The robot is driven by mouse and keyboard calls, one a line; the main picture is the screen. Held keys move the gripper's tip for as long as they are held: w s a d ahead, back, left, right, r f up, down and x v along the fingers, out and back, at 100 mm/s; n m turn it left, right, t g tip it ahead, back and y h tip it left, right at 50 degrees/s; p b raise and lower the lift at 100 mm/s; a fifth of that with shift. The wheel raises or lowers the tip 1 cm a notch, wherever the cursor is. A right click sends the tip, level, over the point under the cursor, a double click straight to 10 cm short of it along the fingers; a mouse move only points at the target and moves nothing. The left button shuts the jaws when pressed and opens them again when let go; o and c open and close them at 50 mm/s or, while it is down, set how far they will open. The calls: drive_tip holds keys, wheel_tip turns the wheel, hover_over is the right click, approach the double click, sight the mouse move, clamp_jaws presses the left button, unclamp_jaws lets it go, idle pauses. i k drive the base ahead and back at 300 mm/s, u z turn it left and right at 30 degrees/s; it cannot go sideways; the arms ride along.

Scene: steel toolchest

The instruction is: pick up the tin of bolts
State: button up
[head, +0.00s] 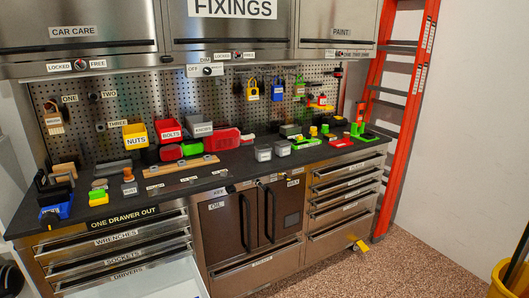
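A red open bin (169,131) labelled BOLTS hangs on the pegboard, right of a yellow bin (135,136) labelled NUTS. My gripper is not in view.
The dark worktop (215,183) has bare room along its front. A wooden rail (181,167) and a red case (226,139) lie left of the grey containers. The bottom left drawer (145,283) stands open. An orange ladder (402,120) leans at the right.

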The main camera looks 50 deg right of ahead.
sight(282, 148)
drive_tip(key=u, duration=0.8)
drive_tip(key=k, duration=1.2)
drive_tip(key=z, duration=0.9)
drive_tip(key=i, duration=1.05)
drive_tip(key=u, duration=0.1)
